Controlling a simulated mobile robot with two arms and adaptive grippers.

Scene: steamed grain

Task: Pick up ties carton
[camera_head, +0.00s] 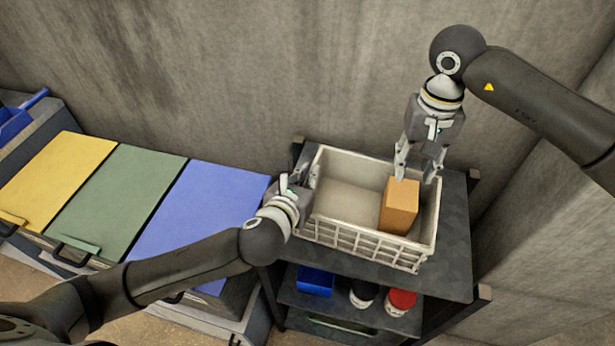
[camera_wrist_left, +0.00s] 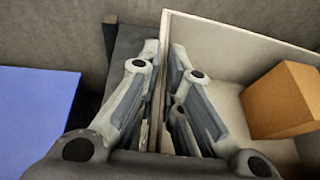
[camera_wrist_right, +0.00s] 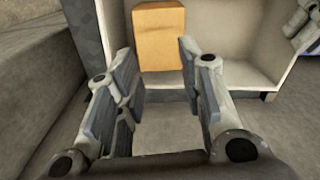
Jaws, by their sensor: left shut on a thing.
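The ties carton, an orange-brown box (camera_head: 399,207), stands inside the white crate (camera_head: 345,241) at its right end. It also shows in the left wrist view (camera_wrist_left: 283,100) and in the right wrist view (camera_wrist_right: 158,36). My left gripper (camera_head: 300,184) is shut on the left wall of the crate, with one finger on each side of the wall in the left wrist view (camera_wrist_left: 162,95). My right gripper (camera_head: 417,174) is open and empty above the right end of the crate, close to the carton's top. In the right wrist view (camera_wrist_right: 160,80) the carton lies beyond the fingertips.
The crate stands on a dark shelf top (camera_head: 456,240). A blue bin (camera_head: 315,281) and red-lidded jar (camera_head: 401,301) sit on the shelf below. Yellow, green and blue lids (camera_head: 200,215) lie to the left. A concrete wall (camera_head: 250,70) rises close behind. The crate's middle is empty.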

